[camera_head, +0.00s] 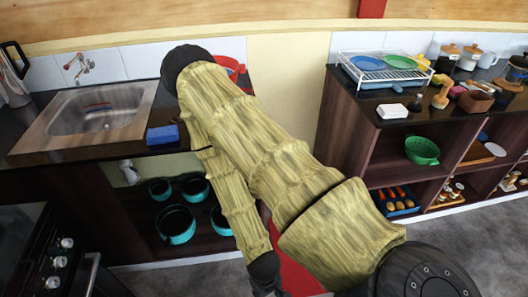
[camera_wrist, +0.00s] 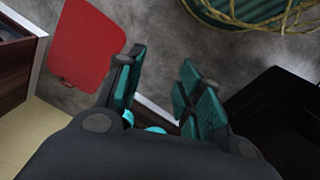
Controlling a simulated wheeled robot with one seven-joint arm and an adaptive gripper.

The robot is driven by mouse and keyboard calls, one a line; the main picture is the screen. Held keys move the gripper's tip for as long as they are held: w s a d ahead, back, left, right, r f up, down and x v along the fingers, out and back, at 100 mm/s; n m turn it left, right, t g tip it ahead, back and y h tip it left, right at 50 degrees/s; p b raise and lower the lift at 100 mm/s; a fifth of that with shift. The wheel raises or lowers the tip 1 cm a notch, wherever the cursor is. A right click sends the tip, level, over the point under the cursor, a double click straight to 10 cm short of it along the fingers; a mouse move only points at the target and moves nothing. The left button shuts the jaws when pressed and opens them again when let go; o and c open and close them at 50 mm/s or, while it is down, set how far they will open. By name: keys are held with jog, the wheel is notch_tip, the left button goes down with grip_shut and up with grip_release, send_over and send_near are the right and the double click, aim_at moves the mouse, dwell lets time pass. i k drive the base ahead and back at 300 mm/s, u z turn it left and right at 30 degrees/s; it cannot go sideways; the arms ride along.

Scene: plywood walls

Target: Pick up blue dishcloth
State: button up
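A small blue folded item (camera_head: 163,134), which looks like the blue dishcloth, lies on the dark counter (camera_head: 110,150) near its front edge, right of the sink. It does not show in the wrist view. My gripper (camera_wrist: 158,78) is in the wrist view with its two teal-padded fingers apart and nothing held between them. In the head view my arm crosses the middle of the picture, and I cannot make out the gripper's fingers there.
The sink (camera_head: 98,112) is left of the blue item. Teal pots (camera_head: 176,224) stand on the shelf below. A dish rack (camera_head: 385,68) and kitchenware stand on the right-hand shelf unit. The wrist view shows grey floor, a red panel (camera_wrist: 84,45) and a round basket (camera_wrist: 262,14).

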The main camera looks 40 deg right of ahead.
aim_at(166, 134)
jog(key=z, duration=1.9)
jog(key=i, duration=0.55)
jog(key=u, duration=2.35)
